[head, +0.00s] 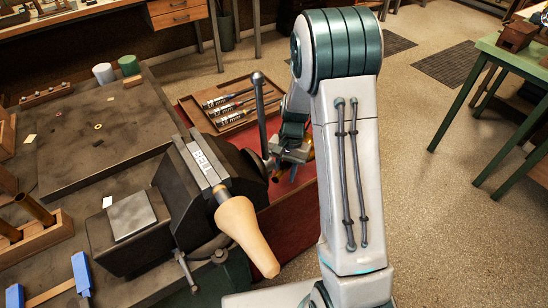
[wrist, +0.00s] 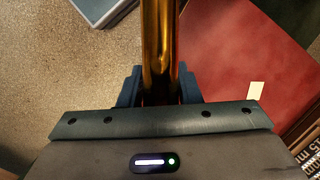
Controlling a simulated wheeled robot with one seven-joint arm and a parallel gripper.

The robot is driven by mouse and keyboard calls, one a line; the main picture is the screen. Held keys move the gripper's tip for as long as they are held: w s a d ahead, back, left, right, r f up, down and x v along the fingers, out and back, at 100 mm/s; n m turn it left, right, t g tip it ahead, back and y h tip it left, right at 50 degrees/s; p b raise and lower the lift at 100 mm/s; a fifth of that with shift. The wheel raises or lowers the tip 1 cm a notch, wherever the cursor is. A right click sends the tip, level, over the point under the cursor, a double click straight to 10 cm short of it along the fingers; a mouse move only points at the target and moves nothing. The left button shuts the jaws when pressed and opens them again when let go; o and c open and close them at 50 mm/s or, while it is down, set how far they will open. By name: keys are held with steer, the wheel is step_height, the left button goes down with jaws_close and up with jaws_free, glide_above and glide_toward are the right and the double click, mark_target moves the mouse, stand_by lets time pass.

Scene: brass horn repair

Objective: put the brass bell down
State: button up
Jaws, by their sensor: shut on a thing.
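My gripper (wrist: 160,90) is shut on the brass bell (wrist: 160,40), which shows in the wrist view as a shiny golden tube between the dark fingers. Its far end runs out of the top of that view, so its flared part cannot be made out. In the head view my gripper (head: 291,155) is beside the vise, over the red mat (head: 296,203). Only small golden bits of the bell (head: 309,148) show there; my arm and gripper hide most of it. I cannot tell whether the bell touches the mat.
A vise (head: 180,205) with an upright grey handle (head: 259,110) holds a pale wooden mandrel (head: 246,236) left of my gripper. A wooden tray (head: 243,122) with several tools lies behind. The red mat (wrist: 235,50) has a pale tag; speckled floor (wrist: 60,70) is at left.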

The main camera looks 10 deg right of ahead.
steer(key=m+y+b, duration=0.1)
steer(key=f+m+y+b, duration=0.1)
steer(key=m, duration=0.1)
steer(key=shift+w+a+f+g, duration=0.2)
steer(key=shift+g, duration=0.1)
steer(key=w+d+r+m+t+y+b, duration=0.2)
steer(key=w+d+r+m+t+b, duration=0.35)
steer(key=m+t, duration=0.5)
steer(key=w+d+r+m+t+y+b, duration=0.1)
steer(key=w+d+r+m+t+b, duration=0.2)
steer(key=d+r+m+t+b, duration=0.5)
steer(key=w+a+f+m+b, duration=0.2)
steer(key=w+a+f+b, duration=0.2)
steer(key=w+a+f, duration=0.4)
steer(key=a+f+t, duration=0.1)
steer(key=a+f, duration=0.2)
steer(key=f, duration=0.1)
steer(key=shift+w+m+y, duration=0.25)
steer(key=shift+m+y, duration=0.05)
steer(key=shift+m, duration=0.05)
